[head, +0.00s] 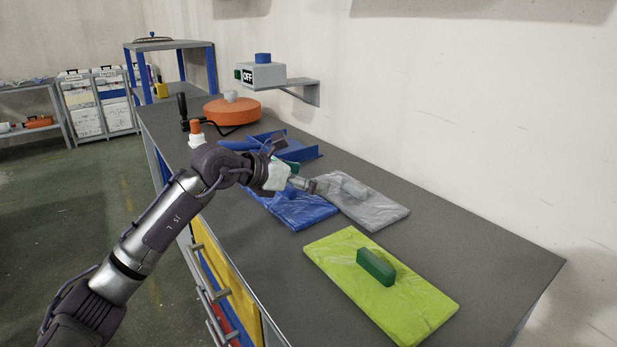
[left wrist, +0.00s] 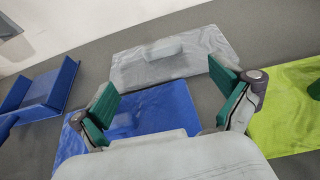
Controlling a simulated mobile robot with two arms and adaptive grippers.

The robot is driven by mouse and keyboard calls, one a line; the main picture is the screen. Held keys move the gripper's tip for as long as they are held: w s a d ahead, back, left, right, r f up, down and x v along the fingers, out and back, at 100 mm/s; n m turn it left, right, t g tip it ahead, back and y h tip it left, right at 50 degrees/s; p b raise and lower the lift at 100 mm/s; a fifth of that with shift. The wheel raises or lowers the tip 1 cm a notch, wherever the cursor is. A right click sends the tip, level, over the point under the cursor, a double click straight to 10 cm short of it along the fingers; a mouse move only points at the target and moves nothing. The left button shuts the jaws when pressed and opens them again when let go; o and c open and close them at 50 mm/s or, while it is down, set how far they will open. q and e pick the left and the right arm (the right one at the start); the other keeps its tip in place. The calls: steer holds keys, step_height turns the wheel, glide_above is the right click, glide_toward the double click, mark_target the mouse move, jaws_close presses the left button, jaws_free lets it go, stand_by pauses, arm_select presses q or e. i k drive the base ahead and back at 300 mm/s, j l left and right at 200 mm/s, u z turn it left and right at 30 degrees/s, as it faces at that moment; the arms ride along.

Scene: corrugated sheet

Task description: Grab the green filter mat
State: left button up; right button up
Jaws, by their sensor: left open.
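The green filter mat (head: 420,300) lies flat on the grey workbench at the front right, with a dark green block-shaped handle (head: 375,267) on top. It also shows at the right edge of the left wrist view (left wrist: 284,112), partly cut off. My left gripper (head: 302,178) is open and empty above the blue mat (head: 290,208), near the grey mat (head: 375,210), to the left of and farther back than the green mat. In the left wrist view its two green-padded fingers (left wrist: 165,98) are spread wide. My right gripper is not in view.
A blue bracket-like tray (head: 300,150), an orange round device (head: 232,109) and a white bottle with an orange cap (head: 196,137) stand farther back. A wall shelf holds an OFF switch box (head: 262,75). Bare bench (head: 480,250) surrounds the green mat.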

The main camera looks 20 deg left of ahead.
mark_target(409, 308)
steer(key=k+j, duration=0.85)
